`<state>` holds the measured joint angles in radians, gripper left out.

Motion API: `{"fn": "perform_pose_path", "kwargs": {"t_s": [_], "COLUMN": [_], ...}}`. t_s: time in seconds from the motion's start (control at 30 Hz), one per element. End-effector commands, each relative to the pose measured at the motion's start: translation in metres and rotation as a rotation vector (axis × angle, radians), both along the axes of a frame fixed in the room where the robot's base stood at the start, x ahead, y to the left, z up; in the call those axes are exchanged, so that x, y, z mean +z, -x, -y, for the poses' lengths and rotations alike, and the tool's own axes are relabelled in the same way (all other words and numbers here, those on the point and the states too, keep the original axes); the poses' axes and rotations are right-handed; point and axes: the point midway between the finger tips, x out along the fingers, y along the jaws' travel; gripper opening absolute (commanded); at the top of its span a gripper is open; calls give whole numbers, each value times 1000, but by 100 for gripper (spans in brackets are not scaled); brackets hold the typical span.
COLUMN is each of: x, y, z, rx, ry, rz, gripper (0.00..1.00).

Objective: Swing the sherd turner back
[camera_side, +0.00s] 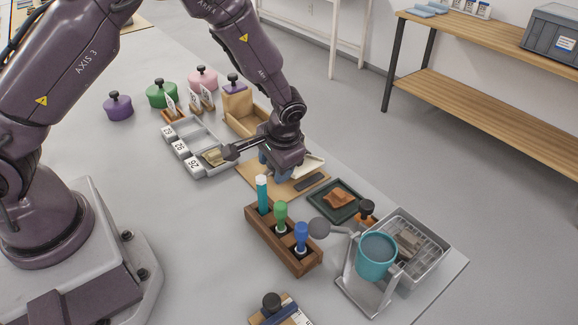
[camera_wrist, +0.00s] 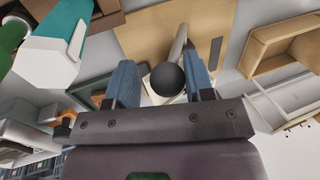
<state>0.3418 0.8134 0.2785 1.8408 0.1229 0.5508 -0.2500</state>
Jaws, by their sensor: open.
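My gripper (camera_side: 276,170) is low over the tan wooden board (camera_side: 255,181), pointing down. In the wrist view my gripper (camera_wrist: 162,75) is open, with one blue finger on each side of a dark ball knob (camera_wrist: 167,79). The knob ends a pale metal rod (camera_wrist: 179,43) that looks like the lever of the sherd turner. I cannot tell whether the fingers touch the knob. A pale plate (camera_side: 309,164), perhaps part of the turner, shows just right of the gripper in the side view. Much of the turner is hidden behind my gripper there.
A wooden rack (camera_side: 283,240) with upright tools stands in front of the board. A dark green tray (camera_side: 348,214) holds an orange-brown sherd (camera_side: 339,198). A teal pot (camera_side: 376,257) hangs on a stand near a wire basket (camera_side: 435,246). Grey bins (camera_side: 208,165) and a wooden box (camera_side: 244,123) lie behind.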

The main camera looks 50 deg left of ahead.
Motion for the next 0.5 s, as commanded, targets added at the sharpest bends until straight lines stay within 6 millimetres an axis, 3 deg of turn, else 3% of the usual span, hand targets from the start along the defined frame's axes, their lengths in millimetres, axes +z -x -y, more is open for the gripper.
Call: {"fn": "perform_pose_path", "kwargs": {"t_s": [0.5], "x": [-22], "y": [0], "z": [23], "rx": [-4], "ry": [-139], "rz": [-1], "gripper": [48]}}
